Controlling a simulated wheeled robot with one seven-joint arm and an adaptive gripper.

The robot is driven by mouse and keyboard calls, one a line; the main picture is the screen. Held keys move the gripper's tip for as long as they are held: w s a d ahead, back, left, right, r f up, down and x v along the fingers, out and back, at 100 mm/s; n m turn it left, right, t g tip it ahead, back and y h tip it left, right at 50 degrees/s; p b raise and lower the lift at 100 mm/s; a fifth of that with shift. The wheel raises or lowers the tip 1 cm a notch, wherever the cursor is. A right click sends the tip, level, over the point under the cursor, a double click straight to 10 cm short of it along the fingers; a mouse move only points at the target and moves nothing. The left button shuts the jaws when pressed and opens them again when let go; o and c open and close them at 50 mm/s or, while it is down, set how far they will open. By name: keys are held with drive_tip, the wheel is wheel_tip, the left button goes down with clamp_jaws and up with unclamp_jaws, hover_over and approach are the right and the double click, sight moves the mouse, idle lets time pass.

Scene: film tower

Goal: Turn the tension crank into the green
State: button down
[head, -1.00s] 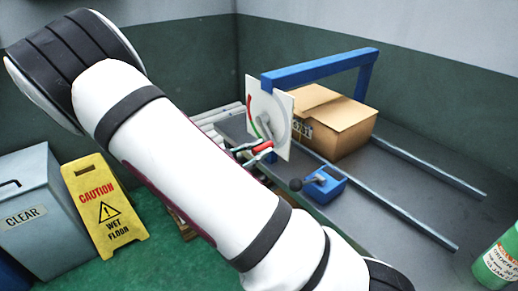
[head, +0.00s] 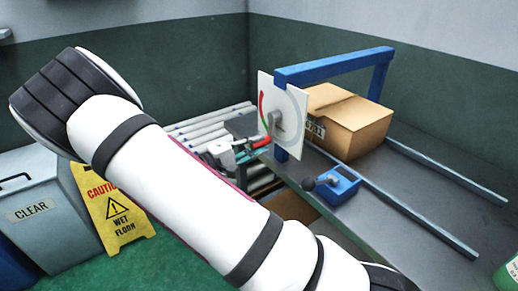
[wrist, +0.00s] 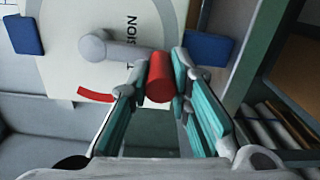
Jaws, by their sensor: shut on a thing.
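The tension crank (head: 276,122) is a grey arm with a red handle (head: 262,141), mounted on a white dial plate (head: 296,105). The plate carries a red arc, with a bit of green by its lower end in the head view. In the wrist view, the crank arm (wrist: 125,50) runs right from its round hub to the red handle (wrist: 159,77). My gripper (wrist: 160,88) has its teal-padded fingers on both sides of the handle, shut on it. It also shows in the head view (head: 249,146), left of the dial. The green is not visible in the wrist view.
A blue frame (head: 335,66) carries the dial above a grey bench with rails. A cardboard box (head: 345,120) stands behind it. A blue block with a black-knobbed lever (head: 338,182) sits close below the dial. A yellow caution sign (head: 115,210) stands on the floor at left.

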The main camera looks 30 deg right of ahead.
drive_tip(key=shift+w+a+r+m, duration=0.1)
drive_tip(key=shift+w+r+m, duration=0.15)
drive_tip(key=shift+w+m, duration=0.95)
drive_tip(key=shift+w+a+r+m, duration=0.1)
drive_tip(key=shift+w+r+m, duration=0.15)
drive_tip(key=shift+w+m, duration=0.9)
drive_tip(key=shift+s+m, duration=0.4)
drive_tip(key=shift+m, duration=0.05)
drive_tip(key=c, duration=1.4)
unclamp_jaws()
drive_tip(key=shift+c, duration=0.2)
drive_tip(key=a, duration=1.2)
drive_tip(key=shift+s+r, duration=0.2)
drive_tip(key=shift+s, duration=0.15)
